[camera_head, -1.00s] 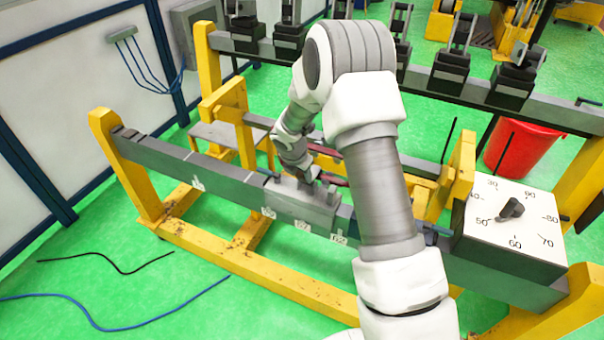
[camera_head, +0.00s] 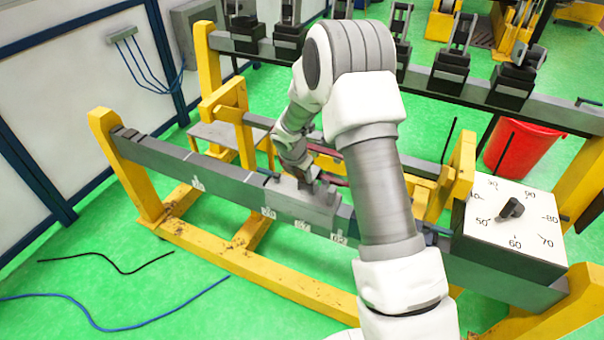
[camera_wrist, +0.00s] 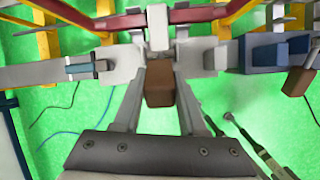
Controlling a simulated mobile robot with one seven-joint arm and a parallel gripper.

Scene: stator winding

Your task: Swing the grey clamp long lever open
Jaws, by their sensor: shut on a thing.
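My gripper (camera_wrist: 160,90) has its two grey fingers on either side of a brown block (camera_wrist: 160,82), which appears to be the grip end of the long lever. The block sits between the fingertips, with a pale grey piece (camera_wrist: 157,27) in line just beyond it. In the camera_head view my gripper (camera_head: 309,178) is down at the grey clamp area on the long beam (camera_head: 225,172). My arm and wrist hide most of the lever there, so its angle cannot be told.
A second brown knob (camera_wrist: 297,82) is at the right in the wrist view. Thin rods (camera_wrist: 250,135) lie at lower right. A white dial box (camera_head: 512,222) stands on the beam's right end. A red bin (camera_head: 522,148) and a rear rail with several black clamps are behind.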

